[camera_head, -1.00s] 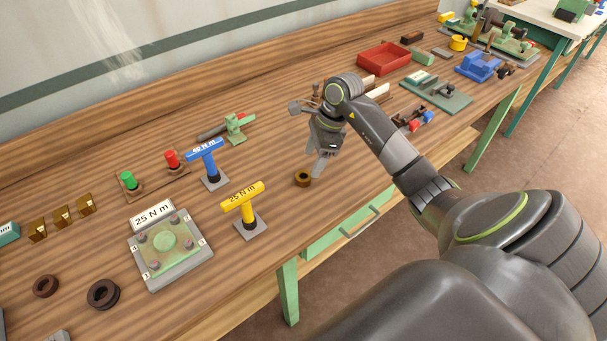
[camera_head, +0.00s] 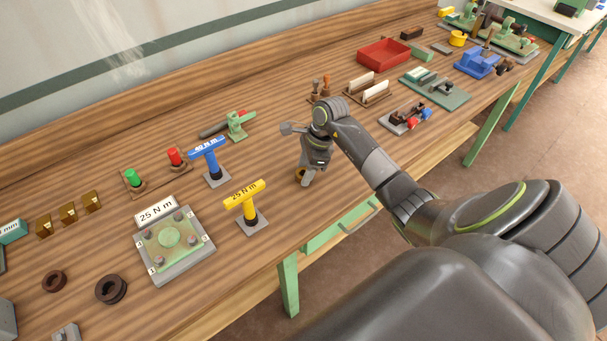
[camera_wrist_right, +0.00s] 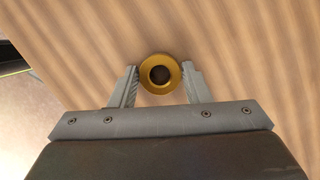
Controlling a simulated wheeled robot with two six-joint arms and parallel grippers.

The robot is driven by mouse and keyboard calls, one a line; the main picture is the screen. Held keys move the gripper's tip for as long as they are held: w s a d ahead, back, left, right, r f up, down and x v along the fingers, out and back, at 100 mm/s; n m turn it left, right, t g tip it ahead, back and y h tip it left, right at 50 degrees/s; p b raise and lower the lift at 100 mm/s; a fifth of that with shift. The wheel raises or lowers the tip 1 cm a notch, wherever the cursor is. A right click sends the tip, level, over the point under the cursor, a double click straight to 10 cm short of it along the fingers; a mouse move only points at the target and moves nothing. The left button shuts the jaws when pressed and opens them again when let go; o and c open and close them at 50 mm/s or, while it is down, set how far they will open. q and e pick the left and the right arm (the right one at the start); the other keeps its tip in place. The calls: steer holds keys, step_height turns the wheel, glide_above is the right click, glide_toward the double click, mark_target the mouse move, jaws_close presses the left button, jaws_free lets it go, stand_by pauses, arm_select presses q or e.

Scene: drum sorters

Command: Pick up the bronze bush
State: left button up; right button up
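The bronze bush (camera_wrist_right: 160,72) is a gold-coloured ring with a dark central hole, on the bench in the right wrist view. My right gripper (camera_wrist_right: 160,68) is open, with one finger on either side of the bush; I cannot tell whether either finger touches it. In the head view the right gripper (camera_head: 305,179) points down over the bush (camera_head: 298,174), hiding most of it. My left gripper is not in view.
A holder with red and blue parts (camera_head: 406,118) lies to the right. The bench's front edge is close to the bush.

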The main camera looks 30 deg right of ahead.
steer(key=c, duration=0.7)
steer(key=shift+r, duration=0.15)
